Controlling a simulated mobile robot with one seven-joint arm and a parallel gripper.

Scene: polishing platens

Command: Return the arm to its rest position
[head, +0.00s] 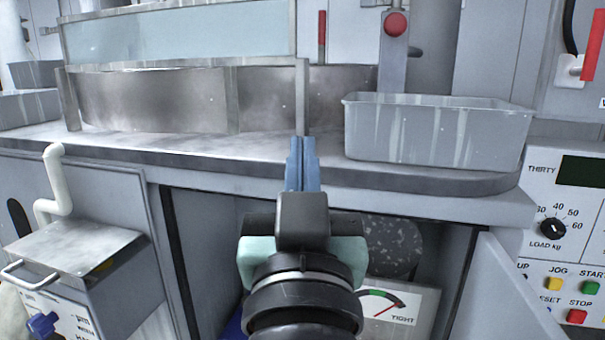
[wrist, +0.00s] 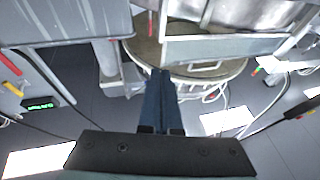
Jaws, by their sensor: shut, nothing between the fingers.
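My gripper (head: 302,160) is in the middle of the head view, in front of the grey worktop's edge. Its two blue fingers are together and hold nothing. They point away from me and overlap the front of the worktop (head: 235,178) in the picture. In the wrist view the shut fingers (wrist: 160,85) point toward a round metal-rimmed machine base; whether they touch anything I cannot tell.
A grey bin (head: 435,135) stands on the worktop to the right. A metal basin wall (head: 155,100) with a clear guard stands behind. Below are an open cabinet with a dial gauge (head: 385,306), a lidded box (head: 75,250) at left and a control panel (head: 570,240) at right.

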